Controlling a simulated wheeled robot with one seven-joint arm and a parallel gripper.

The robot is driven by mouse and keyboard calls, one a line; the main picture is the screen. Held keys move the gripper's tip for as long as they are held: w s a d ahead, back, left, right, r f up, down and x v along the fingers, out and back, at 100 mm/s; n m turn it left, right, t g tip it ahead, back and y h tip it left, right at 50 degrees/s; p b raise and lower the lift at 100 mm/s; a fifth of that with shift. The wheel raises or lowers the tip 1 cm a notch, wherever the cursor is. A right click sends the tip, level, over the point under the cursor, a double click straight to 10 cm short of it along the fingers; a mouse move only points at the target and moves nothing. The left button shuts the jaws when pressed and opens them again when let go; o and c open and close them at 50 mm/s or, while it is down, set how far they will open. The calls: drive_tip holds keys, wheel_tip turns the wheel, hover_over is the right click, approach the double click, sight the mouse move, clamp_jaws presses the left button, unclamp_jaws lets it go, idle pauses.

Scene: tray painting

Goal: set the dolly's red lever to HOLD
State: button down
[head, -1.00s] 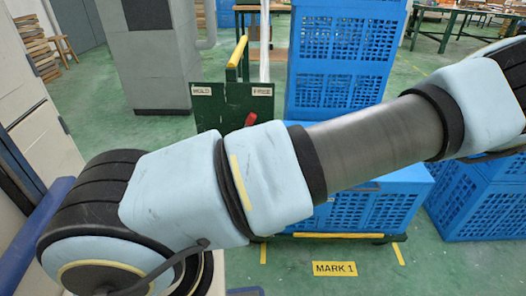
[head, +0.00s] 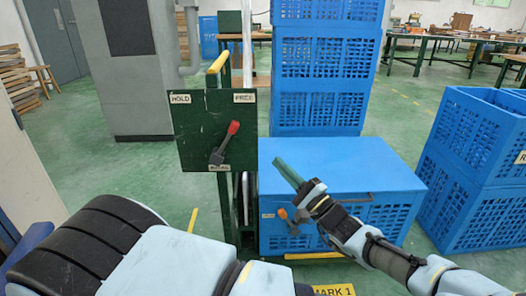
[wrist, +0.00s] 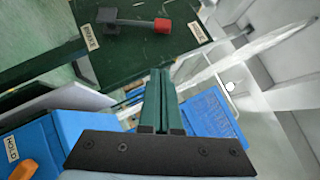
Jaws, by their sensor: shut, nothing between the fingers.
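The dolly's green panel (head: 195,140) stands upright left of the blue crates, with HOLD at its top left and FREE at its top right. The red-tipped lever (head: 233,128) pivots low on the panel and leans up and right, toward FREE. In the wrist view the lever (wrist: 160,25) lies across the top, its red end near the FREE label (wrist: 198,32). My gripper (head: 277,162) is shut and empty, right of the panel and apart from the lever. Its green fingers also show in the wrist view (wrist: 160,75).
An orange handle (head: 282,213) is on the low blue box (head: 340,165), close to my gripper. A second HOLD label (wrist: 11,148) shows beside it in the wrist view. A tall blue crate stack (head: 325,60) stands behind, more crates (head: 470,160) at right. A yellow-topped post (head: 219,62) rises behind the panel.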

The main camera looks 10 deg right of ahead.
sight(227, 140)
drive_tip(key=s+a+r+x, duration=0.1)
drive_tip(key=a+x, duration=0.1)
drive_tip(key=x, duration=1)
drive_tip(key=shift+s+a, duration=0.15)
drive_tip(key=shift+s, duration=0.15)
drive_tip(key=shift+r, duration=0.1)
